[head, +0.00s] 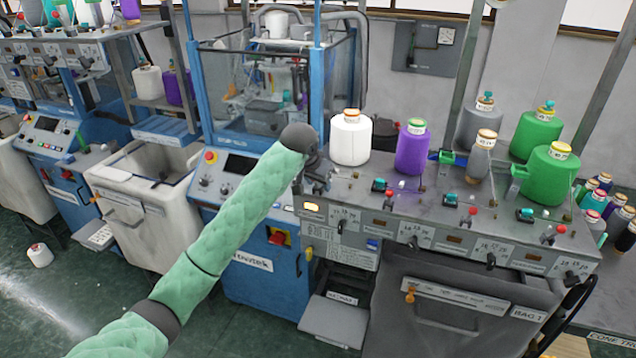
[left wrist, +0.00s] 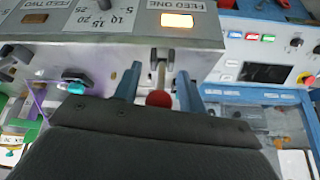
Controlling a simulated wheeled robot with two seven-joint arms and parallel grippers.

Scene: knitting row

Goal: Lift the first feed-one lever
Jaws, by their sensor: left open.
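The first feed-one lever (left wrist: 159,84) shows in the left wrist view as a thin metal stem with a red ball knob at its near end. It rises beside the panel labelled FEED ONE, whose amber lamp (left wrist: 176,20) is lit. My left gripper (left wrist: 158,92) is open, with one blue finger on each side of the lever; I cannot tell whether either finger touches it. In the head view my left gripper (head: 314,178) is at the left end of the machine top, above the lit lamp (head: 311,207). The lever is hidden there behind my wrist and gripper.
A white yarn cone (head: 351,138) and a purple cone (head: 412,150) stand just right of my gripper. Green cones (head: 550,178) stand farther right. Other levers and knobs line the machine top. A blue-framed machine (head: 262,265) with a control screen is on the left.

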